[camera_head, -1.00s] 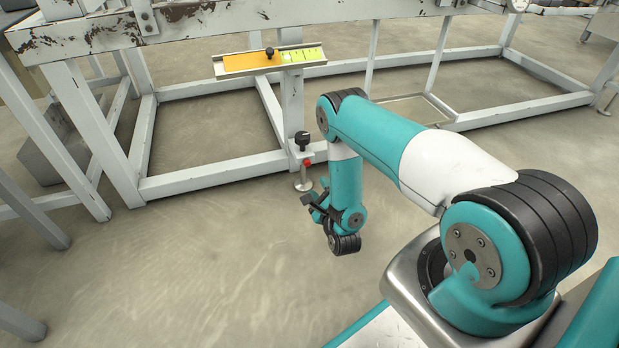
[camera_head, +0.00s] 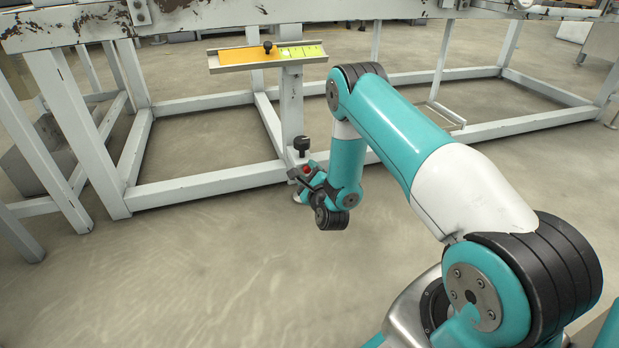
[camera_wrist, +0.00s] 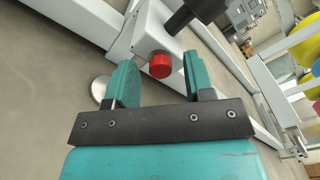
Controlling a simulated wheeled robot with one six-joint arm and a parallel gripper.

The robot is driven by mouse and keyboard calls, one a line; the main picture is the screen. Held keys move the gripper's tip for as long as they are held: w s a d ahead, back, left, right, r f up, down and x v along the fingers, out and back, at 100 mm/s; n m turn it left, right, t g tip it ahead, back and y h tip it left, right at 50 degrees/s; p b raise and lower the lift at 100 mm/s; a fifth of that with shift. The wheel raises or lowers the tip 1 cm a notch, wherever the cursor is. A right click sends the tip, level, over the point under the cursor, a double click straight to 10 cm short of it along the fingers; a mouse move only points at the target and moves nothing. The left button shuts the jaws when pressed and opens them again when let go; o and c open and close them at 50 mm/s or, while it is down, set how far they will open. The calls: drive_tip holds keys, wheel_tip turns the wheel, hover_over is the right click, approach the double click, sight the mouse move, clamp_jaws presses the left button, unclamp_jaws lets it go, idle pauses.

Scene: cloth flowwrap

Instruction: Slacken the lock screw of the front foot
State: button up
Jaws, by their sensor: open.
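The lock screw is a small red knob (camera_head: 306,169) on the white bracket of the front foot, low on the frame's leg. In the wrist view the red knob (camera_wrist: 160,65) shows between the two teal fingers, near their tips. I cannot tell how deep it sits between them. My gripper (camera_wrist: 157,74) is open, with a gap on each side of the knob; in the head view it (camera_head: 310,181) is right at the foot. A black knob (camera_head: 302,143) stands above the bracket. The round foot pad (camera_wrist: 99,90) is partly hidden behind the left finger.
The white frame's lower rail (camera_head: 205,187) runs beside the foot. A tray with an orange and green scale (camera_head: 245,58) and a black knob (camera_head: 268,47) is fixed higher on the same leg. The floor in front is clear.

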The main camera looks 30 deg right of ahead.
clamp_jaws()
drive_tip(key=shift+d, duration=0.1)
